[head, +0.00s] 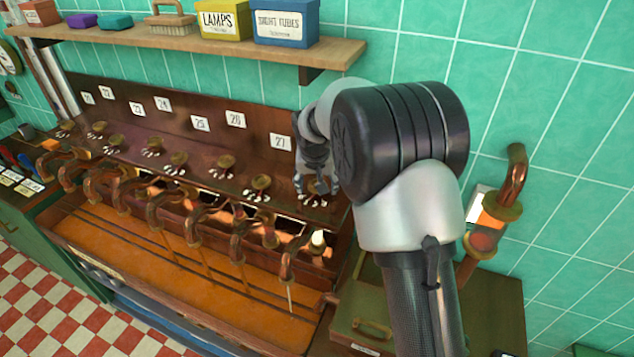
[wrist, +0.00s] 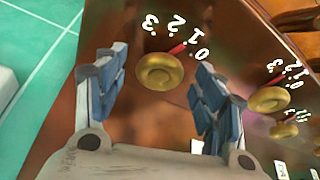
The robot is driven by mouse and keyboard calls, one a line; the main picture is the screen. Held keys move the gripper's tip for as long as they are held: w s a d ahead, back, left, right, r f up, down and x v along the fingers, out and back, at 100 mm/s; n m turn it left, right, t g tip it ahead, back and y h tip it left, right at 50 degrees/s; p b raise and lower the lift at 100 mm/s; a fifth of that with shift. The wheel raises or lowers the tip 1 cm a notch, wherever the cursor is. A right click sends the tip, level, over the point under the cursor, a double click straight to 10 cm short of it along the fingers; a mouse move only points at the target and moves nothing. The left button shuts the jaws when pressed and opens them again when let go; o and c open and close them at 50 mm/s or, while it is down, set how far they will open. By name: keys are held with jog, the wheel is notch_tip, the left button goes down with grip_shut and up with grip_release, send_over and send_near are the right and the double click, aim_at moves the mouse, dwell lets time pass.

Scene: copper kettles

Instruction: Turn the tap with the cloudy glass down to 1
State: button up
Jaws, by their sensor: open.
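A row of brass tap knobs runs along the dark panel. My gripper (head: 314,180) is at the rightmost one, its fingers open. In the wrist view my gripper (wrist: 163,62) has its blue-padded fingers on either side of that brass knob (wrist: 158,72), with gaps on both sides. The knob's scale reads 3, 2, 1, 0, and its red pointer (wrist: 178,50) lies near the 0 and 1. In the head view, a pale, whitish glass (head: 318,240) shows at the rightmost copper tap (head: 289,260). Whether it is cloudy is too small to tell.
Neighbouring knobs (wrist: 269,99) sit to the right in the wrist view. Several copper taps hang over an orange trough (head: 180,275). A wooden shelf (head: 200,45) with boxes overhangs the panel. A copper pipe with an amber gauge (head: 487,240) stands right of my arm.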

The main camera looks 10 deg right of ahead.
jog(key=shift+r, duration=0.1)
jog(key=v, duration=1.2)
